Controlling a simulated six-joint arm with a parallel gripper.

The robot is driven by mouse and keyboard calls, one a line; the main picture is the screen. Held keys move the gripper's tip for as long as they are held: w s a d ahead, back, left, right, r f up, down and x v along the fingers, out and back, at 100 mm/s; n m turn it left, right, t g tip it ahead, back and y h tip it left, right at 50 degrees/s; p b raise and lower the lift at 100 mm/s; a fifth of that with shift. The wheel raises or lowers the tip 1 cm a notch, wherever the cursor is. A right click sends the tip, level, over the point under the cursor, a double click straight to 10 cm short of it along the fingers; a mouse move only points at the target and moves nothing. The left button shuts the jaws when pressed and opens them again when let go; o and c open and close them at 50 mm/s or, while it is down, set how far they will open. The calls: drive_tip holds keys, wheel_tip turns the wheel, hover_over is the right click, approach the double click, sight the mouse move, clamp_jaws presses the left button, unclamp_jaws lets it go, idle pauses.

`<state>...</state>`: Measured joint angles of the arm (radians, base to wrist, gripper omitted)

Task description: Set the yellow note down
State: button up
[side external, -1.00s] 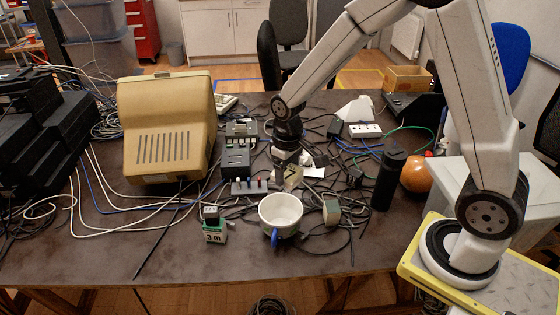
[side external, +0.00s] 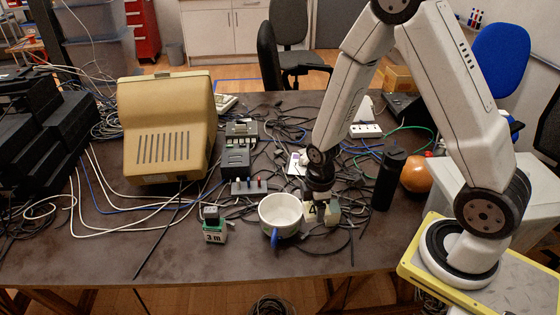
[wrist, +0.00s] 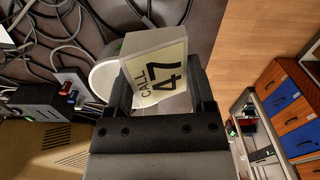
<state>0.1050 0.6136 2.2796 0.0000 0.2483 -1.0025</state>
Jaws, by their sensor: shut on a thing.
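The yellow note (wrist: 160,72) is a pale yellow face reading "CALL 47" on a small block. My gripper (wrist: 158,92) is shut on it, with one dark finger at each side in the wrist view. In the side view the note (side external: 311,211) is low over the table, just right of the white mug (side external: 281,212). My gripper (side external: 318,200) points down there. I cannot tell whether the block touches the table.
A greenish block (side external: 332,213) is close on the right of the note. A black cylinder (side external: 389,178) stands further right. Cables lie all around. A green block marked "3 m" (side external: 215,232) is left of the mug. The front left table (side external: 90,250) is clear.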

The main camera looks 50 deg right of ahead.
drive_tip(key=shift+s+d+f+n, duration=0.15)
drive_tip(key=shift+s+f+n, duration=0.3)
drive_tip(key=shift+n, duration=0.15)
drive_tip(key=shift+s, duration=0.1)
hover_over(383, 237)
drive_tip(key=shift+w+a+f, duration=0.1)
drive_tip(key=shift+a+f, duration=0.05)
drive_tip(key=shift+f, duration=1.05)
drive_tip(key=shift+w+a+f, duration=0.1)
drive_tip(key=shift+f, duration=1.15)
drive_tip(key=shift+w+a+f, duration=0.1)
drive_tip(key=shift+a+f, duration=0.05)
drive_tip(key=shift+f, duration=1.05)
drive_tip(key=shift+f, duration=0.1)
drive_tip(key=shift+f, duration=1.3)
drive_tip(key=shift+s+d+f, duration=0.3)
drive_tip(key=shift+f, duration=0.15)
drive_tip(key=shift+f, duration=0.2)
